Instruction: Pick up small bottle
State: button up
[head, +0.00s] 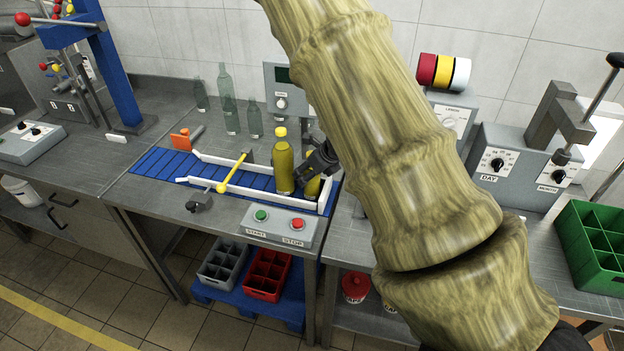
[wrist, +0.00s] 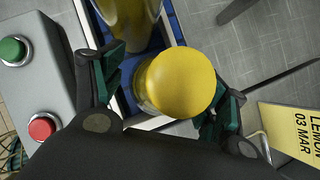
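The small bottle (head: 313,187) stands at the right end of the blue conveyor, mostly hidden behind a taller bottle and my gripper. In the wrist view its yellow cap (wrist: 178,82) fills the middle. A taller yellow-green bottle (head: 283,165) with a yellow cap stands just left of it, and its body shows at the top of the wrist view (wrist: 130,22). My gripper (head: 316,165) is low over the small bottle. In the wrist view its fingers (wrist: 165,95) are apart, one on each side of the cap, with a visible gap on the left side. Contact on the right is unclear.
White guide rails (head: 212,188) border the blue conveyor (head: 165,165). A control box (head: 280,226) with green and red buttons stands in front. Clear bottles (head: 229,105) stand behind. A yellow "LEMON 03 MAR" label (wrist: 292,130) lies right in the wrist view. A green crate (head: 590,245) is far right.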

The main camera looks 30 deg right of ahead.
jog(key=c, duration=1.3)
jog(key=shift+o, duration=0.2)
jog(key=shift+r, duration=0.1)
